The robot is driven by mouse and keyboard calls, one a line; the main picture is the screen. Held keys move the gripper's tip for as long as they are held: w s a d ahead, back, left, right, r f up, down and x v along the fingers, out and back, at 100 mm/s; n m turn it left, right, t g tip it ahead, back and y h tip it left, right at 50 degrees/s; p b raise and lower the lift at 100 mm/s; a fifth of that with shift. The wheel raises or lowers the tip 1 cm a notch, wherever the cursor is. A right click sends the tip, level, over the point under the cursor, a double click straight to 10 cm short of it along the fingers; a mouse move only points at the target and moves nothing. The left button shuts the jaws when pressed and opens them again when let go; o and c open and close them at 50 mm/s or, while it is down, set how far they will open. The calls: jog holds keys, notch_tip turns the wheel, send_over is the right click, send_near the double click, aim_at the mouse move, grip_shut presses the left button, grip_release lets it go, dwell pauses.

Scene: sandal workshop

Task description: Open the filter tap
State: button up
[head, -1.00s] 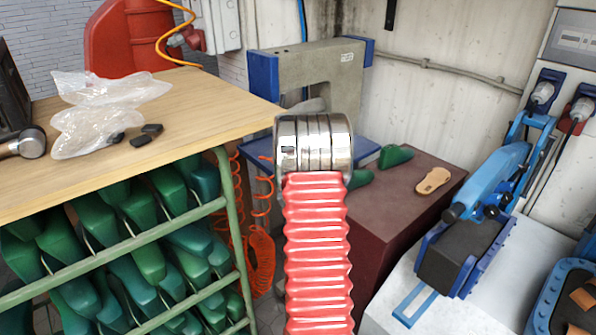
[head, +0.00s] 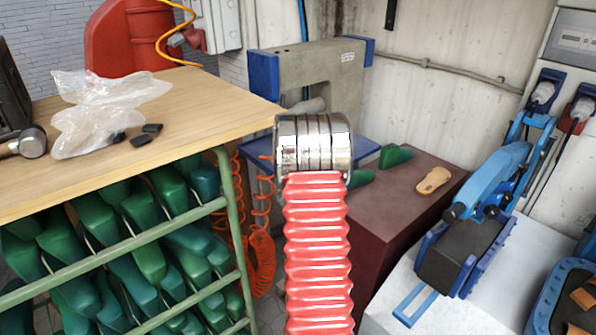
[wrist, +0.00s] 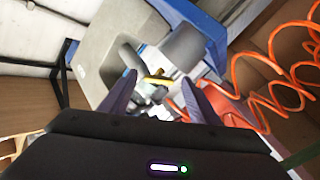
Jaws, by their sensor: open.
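A small yellow lever (wrist: 157,79), which looks like the tap's handle, shows in the wrist view between the fingertips of my gripper (wrist: 158,84). The gripper is open, with one dark finger on each side of the lever. I cannot tell whether either finger touches it. Pale metal fittings lie around and below the lever, and a grey cylinder (wrist: 186,46) is beside it, in front of the grey machine body (wrist: 115,38). In the head view my red bellows arm hides the gripper and the tap.
Orange coiled hose (wrist: 262,88) hangs close to the gripper's right in the wrist view. In the head view the grey and blue press (head: 310,70) stands behind my arm. A wooden-topped rack (head: 200,100) is left, a brown bench (head: 400,210) right.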

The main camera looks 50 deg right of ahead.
jog(key=v, duration=1.3)
jog(key=shift+s+a, duration=0.25)
jog(key=shift+a, duration=0.05)
